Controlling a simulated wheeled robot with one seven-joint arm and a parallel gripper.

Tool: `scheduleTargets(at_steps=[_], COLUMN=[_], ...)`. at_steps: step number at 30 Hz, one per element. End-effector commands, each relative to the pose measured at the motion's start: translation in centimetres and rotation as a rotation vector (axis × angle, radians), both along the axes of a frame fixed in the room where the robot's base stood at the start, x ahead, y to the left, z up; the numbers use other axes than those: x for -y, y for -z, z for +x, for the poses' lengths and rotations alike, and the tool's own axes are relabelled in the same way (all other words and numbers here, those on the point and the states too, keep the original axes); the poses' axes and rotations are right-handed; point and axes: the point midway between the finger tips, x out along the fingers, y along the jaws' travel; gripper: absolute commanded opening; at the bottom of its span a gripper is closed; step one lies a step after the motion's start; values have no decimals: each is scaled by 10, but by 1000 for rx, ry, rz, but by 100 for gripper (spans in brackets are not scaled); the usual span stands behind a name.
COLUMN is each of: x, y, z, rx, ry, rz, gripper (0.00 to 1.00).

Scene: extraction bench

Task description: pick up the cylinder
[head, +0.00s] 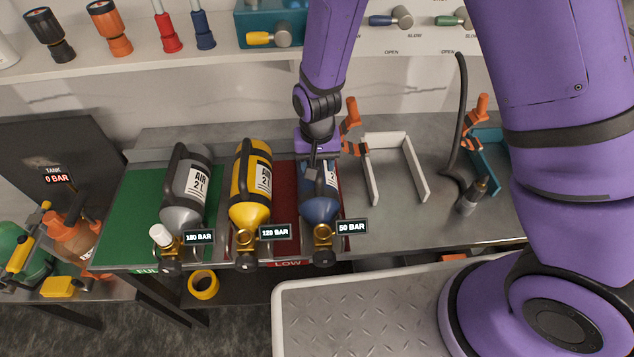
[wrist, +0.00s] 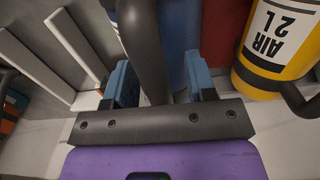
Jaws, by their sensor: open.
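Three cylinders lie on the bench in the head view. The grey cylinder (head: 184,203) is on the green mat. The yellow cylinder (head: 248,205) with a 120 BAR tag and the blue cylinder (head: 320,208) with a 50 BAR tag are on the red mat. My gripper (head: 316,163) is over the blue cylinder and hides its upper end. In the wrist view my gripper (wrist: 160,85) is open, with the blue cylinder's black handle (wrist: 145,50) between its fingers. The blue body (wrist: 180,45) shows behind. The yellow cylinder (wrist: 280,45) is to the right.
The green mat (head: 140,215) is marked FULL, the red mat (head: 284,180) LOW. A white bracket (head: 420,180) and a black hose (head: 461,110) are to the right. A tank (head: 80,235) tagged 0 BAR is at left. A shelf with tools runs above.

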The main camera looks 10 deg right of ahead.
Motion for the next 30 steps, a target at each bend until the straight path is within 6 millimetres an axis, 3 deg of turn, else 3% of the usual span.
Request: scheduleTargets(at_steps=[8, 11, 15, 30], x=[0, 0, 0, 0], y=[3, 3, 3, -1], z=[0, 0, 0, 3], rx=[0, 0, 0, 4], ry=[0, 0, 0, 1], rz=[0, 0, 0, 3], gripper=[51, 32, 0, 0])
